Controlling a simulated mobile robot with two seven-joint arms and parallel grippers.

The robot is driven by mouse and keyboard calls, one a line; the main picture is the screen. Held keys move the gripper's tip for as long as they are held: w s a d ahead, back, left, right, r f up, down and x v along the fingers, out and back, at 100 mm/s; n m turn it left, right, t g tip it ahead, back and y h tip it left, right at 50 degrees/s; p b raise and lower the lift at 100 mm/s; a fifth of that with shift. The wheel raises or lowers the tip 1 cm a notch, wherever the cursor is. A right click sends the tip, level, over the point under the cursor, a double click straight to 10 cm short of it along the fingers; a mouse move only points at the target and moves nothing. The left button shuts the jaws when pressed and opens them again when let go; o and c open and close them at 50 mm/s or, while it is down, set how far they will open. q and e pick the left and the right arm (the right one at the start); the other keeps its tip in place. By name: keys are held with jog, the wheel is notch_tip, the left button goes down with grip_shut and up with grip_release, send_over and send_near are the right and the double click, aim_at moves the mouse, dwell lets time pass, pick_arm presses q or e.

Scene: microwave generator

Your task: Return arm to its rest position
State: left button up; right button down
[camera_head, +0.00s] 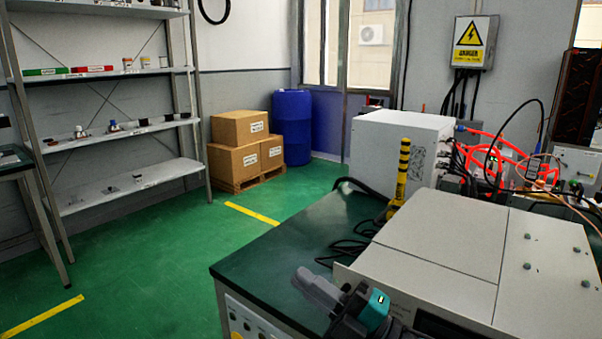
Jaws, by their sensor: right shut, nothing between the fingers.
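My right gripper (308,281) shows at the bottom centre, a dark grey tool with a teal part behind it. Its fingers are shut with nothing between them. It is over the front part of the dark green bench top (290,240), just left of a large cream-coloured equipment case (440,245). Whether it touches the case or bench cannot be told. My left gripper is not in view.
A white box (400,150) with orange and black cables stands farther back, beside a yellow-black post (403,172). Black cables (350,250) lie on the bench. Shelves (120,125), cartons (240,140) and a blue drum (292,122) stand beyond open green floor (160,250).

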jog(key=s+d+f+m+t+h+p, duration=0.1)
jog(key=s+d+f+m+t+h, duration=0.15)
jog(key=d+f+m+h, duration=0.5)
jog(key=s+d+f+m+t+h, duration=0.1)
jog(key=d+f+m+t+h, duration=0.15)
jog(key=f+m+h, duration=0.55)
jog(key=s+d+f+m+g+h, duration=0.1)
jog(key=s+d+f+m+g, duration=0.1)
jog(key=s+f, duration=0.4)
jog(key=s+d+f+m+g+h, duration=0.1)
jog(key=s+d+f+m+g, duration=0.2)
jog(key=s+f+m, duration=0.3)
jog(key=shift+s+d+f+m+g+p, duration=0.35)
jog(key=shift+s+d+m, duration=0.15)
jog(key=shift+d, duration=0.1)
jog(key=shift+w+r, duration=0.1)
